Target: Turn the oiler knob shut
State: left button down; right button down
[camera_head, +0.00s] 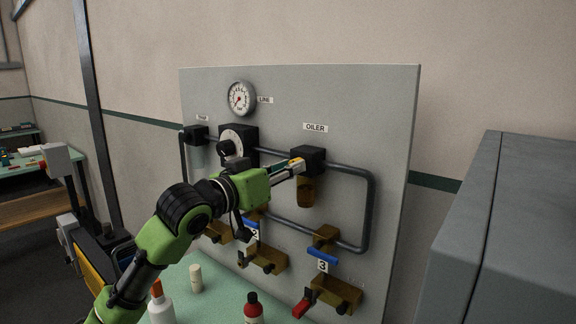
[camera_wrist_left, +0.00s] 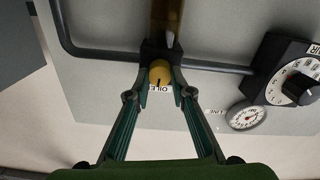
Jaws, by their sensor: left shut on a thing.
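The oiler (camera_head: 312,161) is a black block with an amber bowl (camera_head: 306,192) under it, fixed on the grey panel below the OILER label (camera_head: 315,127). Its yellow round knob (camera_wrist_left: 160,72) shows between my left gripper's fingertips in the left wrist view, with a dark mark on its face. My left gripper (camera_head: 297,165) reaches the front of the oiler from the left and is shut on this knob. In the head view the fingers hide most of the knob. My right gripper is in neither view.
A black regulator with a white dial (camera_head: 235,140) and a round gauge (camera_head: 240,98) sit left of the oiler. Brass valves with blue handles (camera_head: 322,253) and a red handle (camera_head: 302,308) are below. Bottles (camera_head: 160,305) stand on the green bench. A grey cabinet (camera_head: 510,230) stands at the right.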

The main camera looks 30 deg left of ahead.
pick_arm(q)
jog(key=shift+f+n, duration=0.2)
jog(key=shift+n, duration=0.3)
jog(key=c, duration=1.8)
grip_release()
jog(key=shift+r, duration=0.1)
jog(key=s, duration=0.8)
jog(key=s+a, duration=0.1)
jog(key=s, duration=0.3)
